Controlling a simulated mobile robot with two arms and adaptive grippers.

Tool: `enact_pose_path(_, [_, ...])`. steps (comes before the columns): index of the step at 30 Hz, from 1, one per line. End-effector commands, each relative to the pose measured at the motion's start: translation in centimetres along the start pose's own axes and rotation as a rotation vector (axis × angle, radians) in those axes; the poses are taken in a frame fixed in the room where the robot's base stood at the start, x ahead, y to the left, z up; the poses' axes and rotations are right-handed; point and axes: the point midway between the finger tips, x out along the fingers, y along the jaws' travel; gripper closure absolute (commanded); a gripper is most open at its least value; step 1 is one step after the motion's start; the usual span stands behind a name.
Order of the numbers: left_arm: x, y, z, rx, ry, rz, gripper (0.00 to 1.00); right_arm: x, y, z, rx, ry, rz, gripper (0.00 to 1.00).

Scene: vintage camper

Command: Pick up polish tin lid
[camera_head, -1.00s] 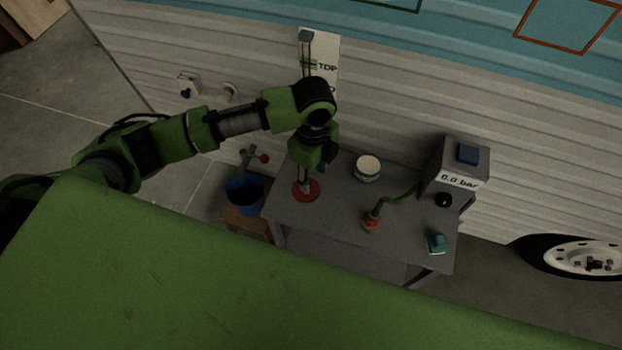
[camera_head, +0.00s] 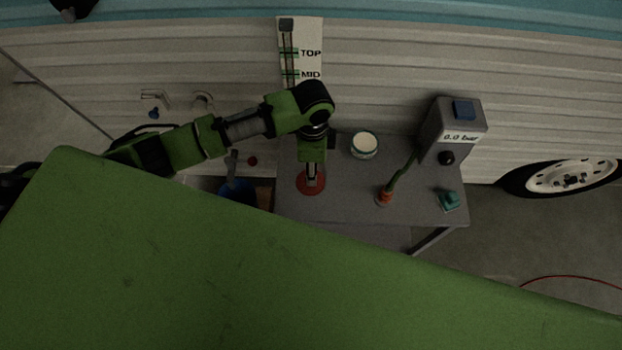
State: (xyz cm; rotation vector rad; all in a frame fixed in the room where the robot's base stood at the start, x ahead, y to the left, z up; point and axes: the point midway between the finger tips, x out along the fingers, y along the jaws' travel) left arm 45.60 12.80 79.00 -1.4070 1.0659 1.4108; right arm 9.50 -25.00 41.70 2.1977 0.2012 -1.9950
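A round red disc, which looks like the polish tin lid (camera_head: 302,188), lies on the grey table (camera_head: 345,205) near its left end. My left gripper (camera_head: 311,181) points down right over it, with the fingertips at the disc's middle. They hide part of the disc. I cannot tell whether the fingers are open or shut, or whether they touch it. An open round tin (camera_head: 364,148) with pale contents and a green band stands behind and to the right. My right gripper is not in view.
A grey gauge box (camera_head: 456,120) reading 0.0 bar stands at the table's right, with a green hose to a red-orange fitting (camera_head: 385,197). A teal object (camera_head: 450,201) lies front right. A blue bucket (camera_head: 237,190) is left of the table. The camper wall stands close behind.

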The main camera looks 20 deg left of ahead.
Motion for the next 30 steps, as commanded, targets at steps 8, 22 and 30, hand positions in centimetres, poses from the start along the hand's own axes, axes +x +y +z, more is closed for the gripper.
enact_pose_path(8, [2.1, -0.1, 0.1, 0.000, -0.001, 0.000, 0.60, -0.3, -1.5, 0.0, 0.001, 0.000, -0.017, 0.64])
enact_pose_path(22, [6.8, -0.8, 0.3, 0.002, 0.000, -0.002, 0.60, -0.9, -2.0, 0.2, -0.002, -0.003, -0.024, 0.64])
enact_pose_path(30, [6.7, -0.8, 0.3, 0.002, 0.000, -0.002, 0.94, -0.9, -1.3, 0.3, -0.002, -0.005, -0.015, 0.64])
